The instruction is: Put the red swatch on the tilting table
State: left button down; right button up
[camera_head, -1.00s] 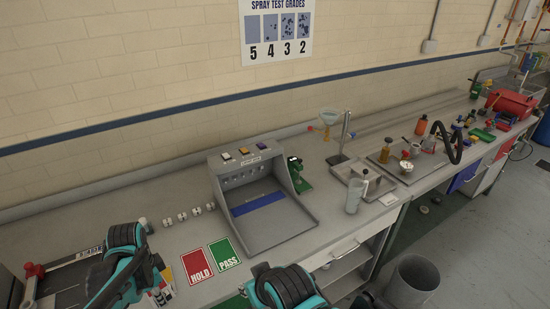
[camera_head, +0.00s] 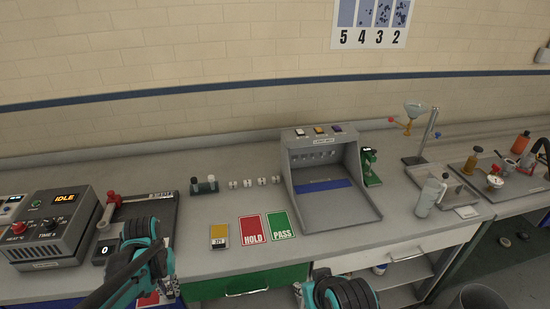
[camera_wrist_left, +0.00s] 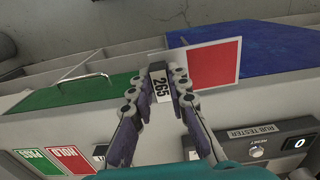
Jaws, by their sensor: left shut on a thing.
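The red swatch (camera_wrist_left: 213,66) is a flat red square with a white edge and a tag marked 265. My left gripper (camera_wrist_left: 168,82) is shut on the tag, and the swatch sticks out to one side of the fingers. In the head view, a bit of the swatch (camera_head: 150,299) shows below my left wrist, in front of the bench edge. My right arm enters at the bottom middle, with its fingers out of view.
A grey booth (camera_head: 375,212) stands mid-bench. HOLD (camera_head: 252,229) and PASS (camera_head: 280,226) cards and a yellow swatch (camera_head: 219,232) lie left of it. A clear bottle (camera_head: 428,197) stands by the tray.

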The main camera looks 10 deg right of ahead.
aim_at(438, 173)
jog(key=k+z, duration=0.4)
jog(key=k+l+z, duration=0.1)
jog(key=z, duration=0.25)
jog(key=i+l+z, duration=0.15)
jog(key=l+z, duration=0.3)
jog(key=i+l+z, duration=0.2)
jog(key=z, duration=0.3)
jog(key=i+l+z, duration=0.2)
jog(key=z, duration=0.25)
